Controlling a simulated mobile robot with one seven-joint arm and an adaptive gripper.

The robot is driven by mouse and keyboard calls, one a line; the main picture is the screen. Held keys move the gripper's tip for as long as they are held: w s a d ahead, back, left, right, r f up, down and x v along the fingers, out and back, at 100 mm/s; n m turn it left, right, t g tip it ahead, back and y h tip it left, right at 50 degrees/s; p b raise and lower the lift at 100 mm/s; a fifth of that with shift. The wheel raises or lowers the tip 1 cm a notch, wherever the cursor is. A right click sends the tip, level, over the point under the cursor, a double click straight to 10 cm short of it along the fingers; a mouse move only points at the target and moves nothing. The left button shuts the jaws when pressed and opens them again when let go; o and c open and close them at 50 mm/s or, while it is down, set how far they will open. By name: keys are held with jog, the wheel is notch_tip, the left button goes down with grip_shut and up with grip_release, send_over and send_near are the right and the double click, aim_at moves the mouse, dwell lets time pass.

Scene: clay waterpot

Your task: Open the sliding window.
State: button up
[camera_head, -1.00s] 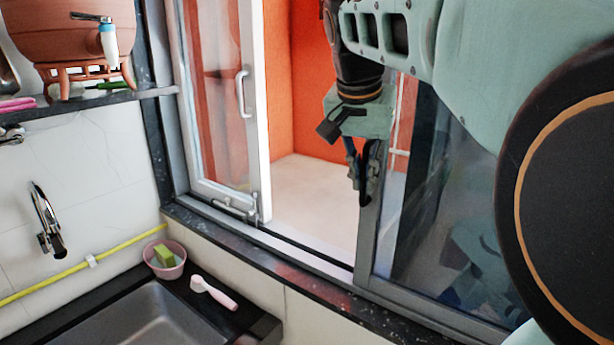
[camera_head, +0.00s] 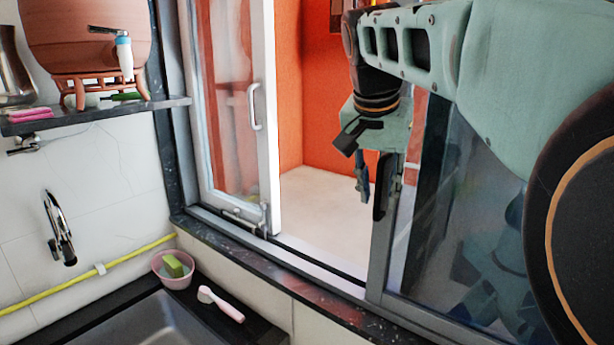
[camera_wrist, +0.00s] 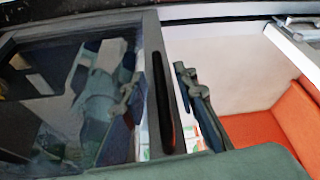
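The sliding window has a left pane in a pale frame (camera_head: 272,130) with a white handle (camera_head: 256,106), and a right dark-glass pane in a grey frame (camera_head: 378,260). A wide gap lies between them. My gripper (camera_head: 370,185) points down at the left edge of the right pane's frame. In the wrist view, one finger (camera_wrist: 198,105) is in the gap beside this grey frame (camera_wrist: 150,45), which has a long black slot. A similar finger shape in the glass looks like a reflection. The other finger and any contact are unclear.
Below the window are a sink (camera_head: 150,325), a pink bowl with a sponge (camera_head: 174,283) and a pink-handled brush (camera_head: 220,303). A clay waterpot (camera_head: 85,40) stands on a shelf (camera_head: 110,115) at the left. A faucet (camera_head: 58,228) is on the wall.

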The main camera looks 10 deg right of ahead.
aim_at(380, 159)
notch_tip(380, 159, up, 10)
jog(key=shift+f, duration=0.1)
dwell(0.4)
jog(key=shift+w+a, duration=0.1)
